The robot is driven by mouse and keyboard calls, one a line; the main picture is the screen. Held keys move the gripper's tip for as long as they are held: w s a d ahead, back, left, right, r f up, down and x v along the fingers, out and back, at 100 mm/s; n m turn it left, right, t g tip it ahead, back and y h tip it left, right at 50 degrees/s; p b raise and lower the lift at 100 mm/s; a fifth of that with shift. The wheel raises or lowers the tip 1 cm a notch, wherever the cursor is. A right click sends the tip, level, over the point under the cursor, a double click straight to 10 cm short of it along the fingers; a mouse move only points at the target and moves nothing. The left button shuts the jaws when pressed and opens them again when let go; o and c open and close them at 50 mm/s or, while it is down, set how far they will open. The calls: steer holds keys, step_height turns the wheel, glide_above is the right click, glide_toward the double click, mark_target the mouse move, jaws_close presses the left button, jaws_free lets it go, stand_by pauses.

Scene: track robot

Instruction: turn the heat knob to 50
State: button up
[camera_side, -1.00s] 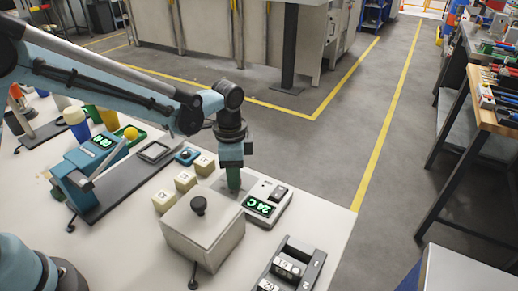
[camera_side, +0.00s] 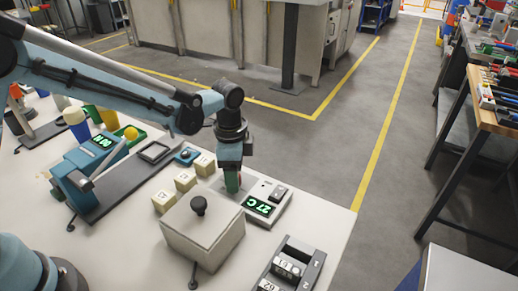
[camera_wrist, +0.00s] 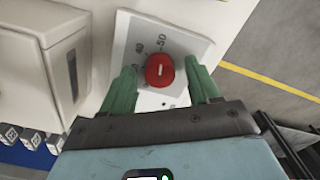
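The red heat knob (camera_wrist: 165,78) with a white line sits on a pale panel in the wrist view. The numbers 40 and 50 are printed beside it. My gripper (camera_wrist: 160,69) has its two green fingers on either side of the knob, with a visible gap on each side. In the side view my gripper (camera_side: 233,184) is low over the back of the heater box (camera_side: 270,203), and a bit of red shows by the fingers. The green display (camera_side: 257,207) on the box seems to read 27 C.
A grey lidded box (camera_side: 203,232) with a black knob stands close in front of the heater. Cream keys (camera_side: 185,181) lie to its left. A unit with number wheels (camera_side: 292,266) is at the front right.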

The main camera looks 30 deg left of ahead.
step_height(320, 180, up, 12)
stand_by(0.8)
step_height(320, 180, down, 12)
steer(key=shift+f, duration=0.1)
stand_by(0.8)
